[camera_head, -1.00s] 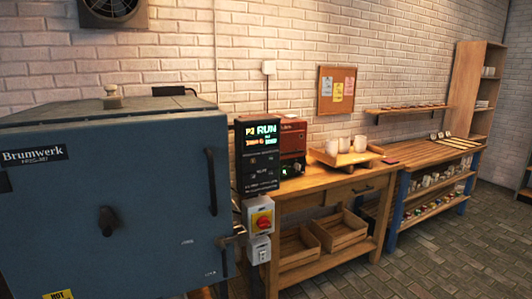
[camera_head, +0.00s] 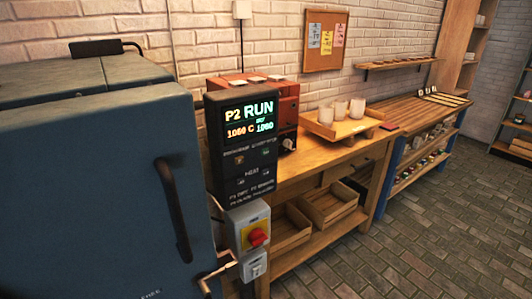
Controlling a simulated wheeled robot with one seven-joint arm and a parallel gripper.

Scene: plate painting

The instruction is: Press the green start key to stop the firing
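The kiln controller (camera_head: 246,140) is a dark upright panel beside the blue kiln (camera_head: 90,190). Its lit display (camera_head: 250,118) reads P2 RUN, with 1060 C and a set value that looks like 1060. Several small keys show below the display. One key (camera_head: 266,152) at the upper right of the key area looks faintly green, but it is too small to be sure. My gripper is not in view.
A red and yellow rotary switch (camera_head: 257,237) hangs below the controller. The kiln's door handle (camera_head: 174,205) sticks out at left. A wooden bench (camera_head: 315,158) holds a red box (camera_head: 287,103) and a tray of white cups (camera_head: 340,127). Open brick floor (camera_head: 430,230) lies at right.

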